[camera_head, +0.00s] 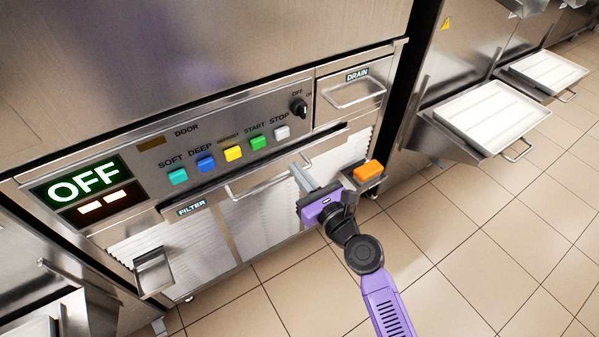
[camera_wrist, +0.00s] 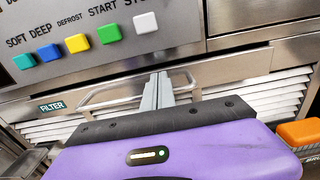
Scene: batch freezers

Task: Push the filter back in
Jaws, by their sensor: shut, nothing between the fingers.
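The filter (camera_head: 215,203) is a wide metal drawer front below the control panel, with a FILTER label and a bar handle (camera_head: 262,184). A dark gap shows along its top edge; how far it stands out is hard to judge. In the wrist view, the filter front (camera_wrist: 235,69) runs behind my fingers and the handle (camera_wrist: 100,98) lies mostly to their left. My gripper (camera_head: 298,168) is shut and empty, with its fingertips at the right part of the handle. It also shows in the wrist view (camera_wrist: 160,76). I cannot tell whether the tips touch the filter.
The control panel (camera_head: 225,148) has several coloured buttons and a knob above the filter. An orange block (camera_head: 368,170) sits on a bracket right of my gripper. A drain drawer (camera_head: 352,92) is at upper right. White trays (camera_head: 490,115) jut from the neighbouring machines. Floor at right is clear.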

